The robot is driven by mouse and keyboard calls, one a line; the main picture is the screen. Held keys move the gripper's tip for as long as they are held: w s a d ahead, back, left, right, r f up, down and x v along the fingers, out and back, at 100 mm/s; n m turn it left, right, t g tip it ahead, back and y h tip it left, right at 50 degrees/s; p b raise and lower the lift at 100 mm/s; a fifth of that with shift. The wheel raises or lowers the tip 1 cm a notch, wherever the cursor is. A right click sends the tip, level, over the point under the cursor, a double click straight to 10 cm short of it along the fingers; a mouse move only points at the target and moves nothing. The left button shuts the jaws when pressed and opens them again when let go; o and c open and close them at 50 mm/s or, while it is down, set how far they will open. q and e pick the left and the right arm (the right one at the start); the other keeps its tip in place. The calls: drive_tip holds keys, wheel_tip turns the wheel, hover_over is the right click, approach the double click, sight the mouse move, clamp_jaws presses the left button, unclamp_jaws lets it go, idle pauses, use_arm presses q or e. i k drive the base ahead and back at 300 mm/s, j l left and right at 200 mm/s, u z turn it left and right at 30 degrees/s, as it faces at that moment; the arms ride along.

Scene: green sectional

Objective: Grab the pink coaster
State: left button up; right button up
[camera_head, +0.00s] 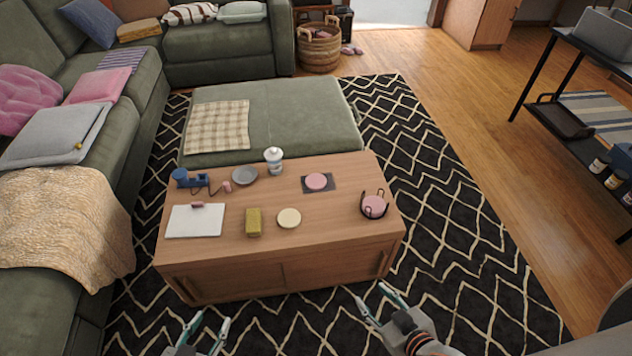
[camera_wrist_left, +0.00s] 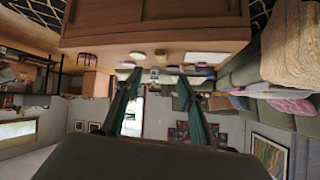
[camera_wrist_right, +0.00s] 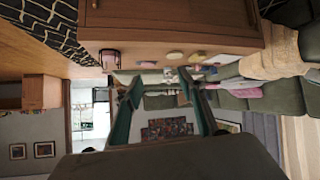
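A pink round disc (camera_head: 317,181) lies on a dark square mat (camera_head: 332,189) on the wooden coffee table (camera_head: 340,230). Another pink round piece (camera_head: 374,207) sits in a black wire holder (camera_head: 385,204) near the table's right end. The holder also shows in the right wrist view (camera_wrist_right: 109,58). I cannot tell for sure which pink round is the coaster. My left gripper (camera_head: 212,321) is open and empty before the table's front left. My right gripper (camera_head: 374,294) is open and empty before its front right corner, apart from everything on the table.
Also on the table are a cream disc (camera_head: 289,218), a yellow block (camera_head: 254,222), a white tablet-like slab (camera_head: 195,221), a grey dish (camera_head: 244,176), a white jar (camera_head: 274,161) and a blue dispenser (camera_head: 186,178). A green ottoman (camera_head: 300,115) stands behind. Rug lies free to the right.

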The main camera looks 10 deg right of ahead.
sight(313, 180)
drive_tip(key=i+l, duration=0.65)
drive_tip(key=l, duration=0.3)
drive_tip(key=i+l, duration=0.35)
drive_tip(key=l, duration=0.1)
